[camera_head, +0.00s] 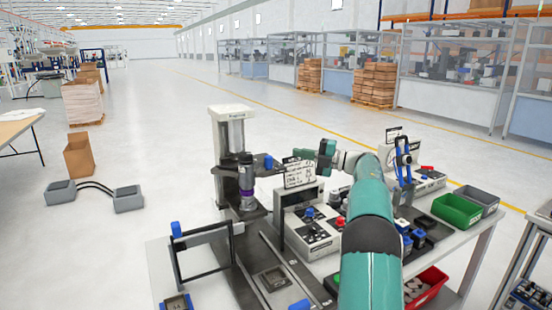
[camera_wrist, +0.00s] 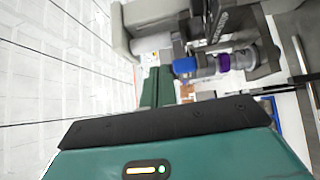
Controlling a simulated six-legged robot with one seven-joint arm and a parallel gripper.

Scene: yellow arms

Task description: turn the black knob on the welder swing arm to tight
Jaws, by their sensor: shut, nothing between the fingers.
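The welder (camera_head: 231,135) is a tall white column with a dark arm (camera_head: 256,168) reaching right and a purple-ringed head below it. In the wrist view the blue knob (camera_wrist: 184,66) and purple ring (camera_wrist: 223,62) lie just right of my fingers. I cannot clearly make out a black knob; it may blend into the dark arm or be hidden.
A white label sign (camera_head: 299,173) stands below my gripper, above a control box (camera_head: 312,235) with coloured buttons. A black frame (camera_head: 203,252) stands at the table's left. A green bin (camera_head: 457,211) and a red bin (camera_head: 427,285) are to the right. Open floor lies behind the table.

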